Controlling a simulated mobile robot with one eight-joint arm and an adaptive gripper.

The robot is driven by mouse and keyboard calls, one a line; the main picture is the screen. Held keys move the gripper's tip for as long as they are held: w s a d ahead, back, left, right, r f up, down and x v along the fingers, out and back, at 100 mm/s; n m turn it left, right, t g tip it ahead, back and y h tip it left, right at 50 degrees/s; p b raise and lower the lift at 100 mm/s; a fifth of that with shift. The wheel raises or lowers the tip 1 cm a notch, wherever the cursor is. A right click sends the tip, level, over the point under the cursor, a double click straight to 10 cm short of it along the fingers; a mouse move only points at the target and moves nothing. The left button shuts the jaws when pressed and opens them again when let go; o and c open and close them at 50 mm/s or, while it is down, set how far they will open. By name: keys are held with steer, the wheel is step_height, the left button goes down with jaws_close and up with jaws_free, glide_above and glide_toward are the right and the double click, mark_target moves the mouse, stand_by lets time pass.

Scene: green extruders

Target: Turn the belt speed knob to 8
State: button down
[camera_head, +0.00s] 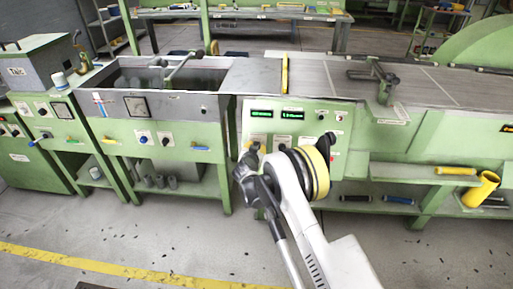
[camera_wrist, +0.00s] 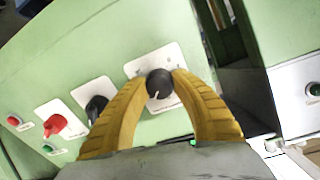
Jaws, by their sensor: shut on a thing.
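My gripper (camera_wrist: 158,90) has yellow fingers closed around a round black knob (camera_wrist: 160,84) on a white label plate. The knob's white pointer line shows between the fingertips. The plate's scale and lettering are too small and partly covered to read. In the head view my gripper (camera_head: 256,148) is at the left knob position below the left green display (camera_head: 262,113), and the arm hides part of the panel. A second black knob (camera_wrist: 96,107) on its own plate sits to the left in the wrist view, clear of the fingertips.
A red knob (camera_wrist: 55,125), a red button (camera_wrist: 14,120) and a green button (camera_wrist: 49,148) lie farther left on the green panel (camera_wrist: 60,60). A second display (camera_head: 292,115) has digits too small to read. A shelf (camera_head: 400,172) stands at right.

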steer(key=m, duration=0.6)
steer(key=shift+m, duration=0.3)
stand_by(0.4)
steer(key=c, duration=1)
jaws_free()
steer(key=v, duration=1.2)
steer(key=shift+r, duration=0.25)
steer(key=shift+w, duration=0.15)
